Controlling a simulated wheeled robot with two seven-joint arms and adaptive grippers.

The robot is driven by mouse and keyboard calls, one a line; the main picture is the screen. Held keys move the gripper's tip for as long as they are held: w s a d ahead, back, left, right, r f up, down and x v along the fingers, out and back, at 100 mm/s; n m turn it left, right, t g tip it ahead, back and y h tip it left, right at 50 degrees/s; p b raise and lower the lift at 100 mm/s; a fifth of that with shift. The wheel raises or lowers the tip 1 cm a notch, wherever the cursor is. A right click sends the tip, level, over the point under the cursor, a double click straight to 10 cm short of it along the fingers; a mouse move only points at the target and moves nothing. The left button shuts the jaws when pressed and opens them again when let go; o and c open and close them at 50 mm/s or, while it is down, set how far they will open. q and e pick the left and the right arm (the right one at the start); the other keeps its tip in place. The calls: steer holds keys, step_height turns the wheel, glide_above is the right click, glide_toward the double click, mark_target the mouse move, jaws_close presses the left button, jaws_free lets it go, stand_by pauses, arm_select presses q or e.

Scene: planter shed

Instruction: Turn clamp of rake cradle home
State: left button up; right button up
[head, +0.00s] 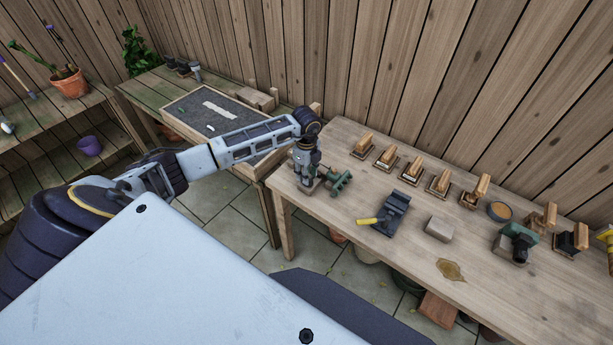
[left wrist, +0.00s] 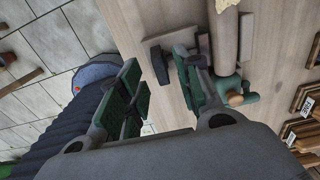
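The green clamp piece (head: 340,183) stands at the left end of the workbench, on a small grey-brown base plate (head: 312,187). I take this fixture for the rake cradle. My left gripper (head: 306,172) points down beside the green piece, over the plate. In the left wrist view the green-padded fingers (left wrist: 160,88) are apart, with no object clearly held between them. There, a green part (left wrist: 234,90) and a brownish cylinder (left wrist: 224,38) lie just right of the right finger. Whether that finger touches them cannot be told. My right gripper is not in view.
The workbench (head: 400,235) also holds a dark vise-like block with a yellow handle (head: 390,213), a grey block (head: 439,229), a row of wooden blocks on dark bases, and another green-and-black fixture (head: 516,243). A tray table (head: 215,110) stands at the left.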

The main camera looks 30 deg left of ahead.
arm_select(q)
steer(key=shift+f, duration=1.3)
steer(key=shift+c, duration=0.3)
jaws_close()
